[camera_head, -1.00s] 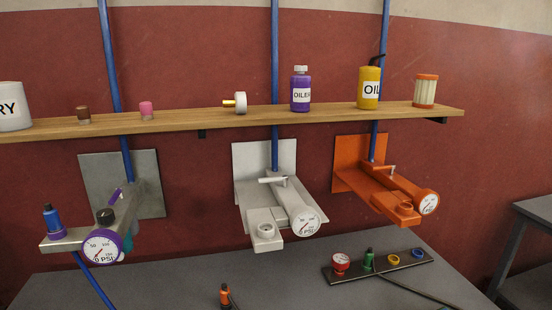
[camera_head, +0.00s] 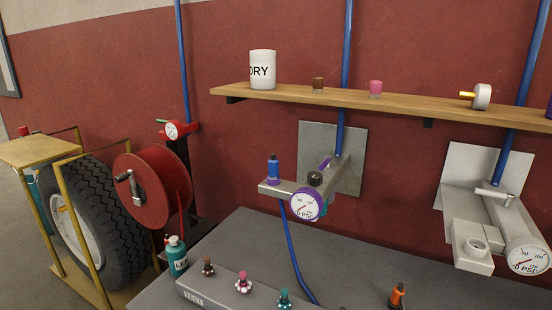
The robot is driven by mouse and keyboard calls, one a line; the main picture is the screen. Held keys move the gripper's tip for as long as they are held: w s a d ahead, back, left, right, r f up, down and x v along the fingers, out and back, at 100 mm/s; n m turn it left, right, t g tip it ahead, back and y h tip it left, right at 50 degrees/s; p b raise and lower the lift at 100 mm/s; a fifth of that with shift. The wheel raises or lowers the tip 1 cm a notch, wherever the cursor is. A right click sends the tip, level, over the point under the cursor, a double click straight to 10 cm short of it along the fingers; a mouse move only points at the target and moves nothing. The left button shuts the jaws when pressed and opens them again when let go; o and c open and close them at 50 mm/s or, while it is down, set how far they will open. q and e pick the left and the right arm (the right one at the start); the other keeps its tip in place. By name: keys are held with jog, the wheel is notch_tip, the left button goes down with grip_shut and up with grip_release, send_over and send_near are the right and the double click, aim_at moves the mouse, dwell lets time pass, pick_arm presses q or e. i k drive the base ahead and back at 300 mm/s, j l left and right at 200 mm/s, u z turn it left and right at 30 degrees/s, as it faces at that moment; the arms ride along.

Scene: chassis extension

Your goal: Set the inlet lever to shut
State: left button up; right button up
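Three possible levers show, and I cannot tell which one is the inlet lever. A purple lever (camera_head: 325,163) sits on the grey wall unit (camera_head: 290,188), which carries a gauge, a black knob and a blue fitting. A pale grey lever (camera_head: 495,194) sits on the white wall unit (camera_head: 470,229) at the right, beside its gauge (camera_head: 527,260). A small green handle (camera_head: 162,121) sticks out left of the red gauge piece (camera_head: 182,130) above the hose reel. Neither of my grippers is in view.
A wooden shelf (camera_head: 400,101) with a white canister (camera_head: 262,69) and small caps runs above the units. A grey table (camera_head: 340,255) below holds a test block (camera_head: 235,287) and an orange fitting (camera_head: 397,296). A red hose reel (camera_head: 153,186) and caged tyre (camera_head: 95,215) stand left.

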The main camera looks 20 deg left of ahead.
aim_at(327, 163)
jog(key=u, duration=0.45)
jog(key=k+l+z, duration=0.1)
jog(key=l+z, duration=0.7)
jog(key=k+l+z, duration=0.1)
jog(key=l+z, duration=0.25)
jog(key=j, duration=0.1)
